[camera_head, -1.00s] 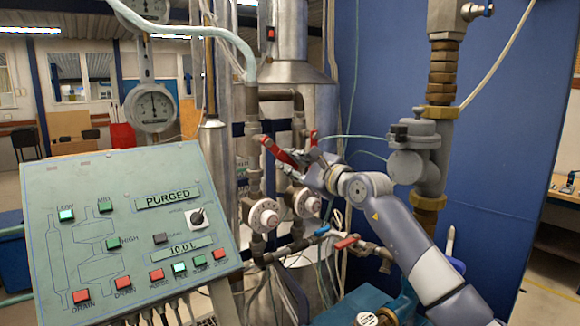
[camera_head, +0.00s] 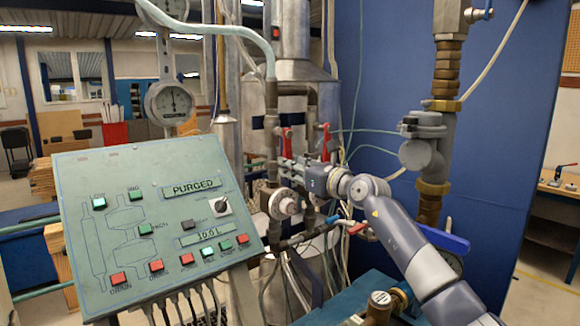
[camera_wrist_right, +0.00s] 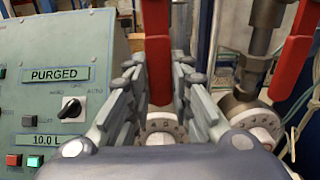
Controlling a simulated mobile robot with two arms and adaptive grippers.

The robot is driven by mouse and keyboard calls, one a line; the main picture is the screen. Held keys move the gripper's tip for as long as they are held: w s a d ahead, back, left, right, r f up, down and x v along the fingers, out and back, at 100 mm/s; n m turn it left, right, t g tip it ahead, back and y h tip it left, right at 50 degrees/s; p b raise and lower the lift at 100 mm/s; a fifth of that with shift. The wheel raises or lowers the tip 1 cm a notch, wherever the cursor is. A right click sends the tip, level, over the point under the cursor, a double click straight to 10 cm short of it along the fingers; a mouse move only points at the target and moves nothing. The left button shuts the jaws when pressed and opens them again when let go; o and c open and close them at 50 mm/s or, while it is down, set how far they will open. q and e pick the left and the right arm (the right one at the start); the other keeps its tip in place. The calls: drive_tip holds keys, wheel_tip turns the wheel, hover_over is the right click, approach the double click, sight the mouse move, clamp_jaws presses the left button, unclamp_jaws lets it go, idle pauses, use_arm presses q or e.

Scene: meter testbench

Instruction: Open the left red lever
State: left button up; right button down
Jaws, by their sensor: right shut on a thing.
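The left red lever (camera_head: 287,142) stands upright on the left pipe in the head view. It also shows in the right wrist view (camera_wrist_right: 156,50), running down between my gripper's two fingers. My right gripper (camera_head: 285,166) reaches in from the right and is shut on the lever's lower part, which the fingers partly hide. In the right wrist view, my right gripper (camera_wrist_right: 158,92) has a grey finger on each side of the lever. The right red lever (camera_head: 325,141) stands upright beside it and also shows in the wrist view (camera_wrist_right: 293,62). My left gripper is not in view.
The sloped green control panel (camera_head: 100,180) reads PURGED and stands close on the left. A white round dial (camera_head: 284,204) sits below the left lever. A blue-handled valve (camera_head: 331,220) and a thick brass-fitted pipe (camera_head: 446,120) are near my right arm.

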drive_tip(key=shift+s+a+m, duration=0.1)
drive_tip(key=shift+a+m, duration=0.05)
drive_tip(key=shift+m, duration=0.15)
drive_tip(key=shift+f, duration=0.1)
drive_tip(key=c, duration=1.4)
unclamp_jaws()
drive_tip(key=v, duration=1.2)
drive_tip(key=shift+a, duration=0.2)
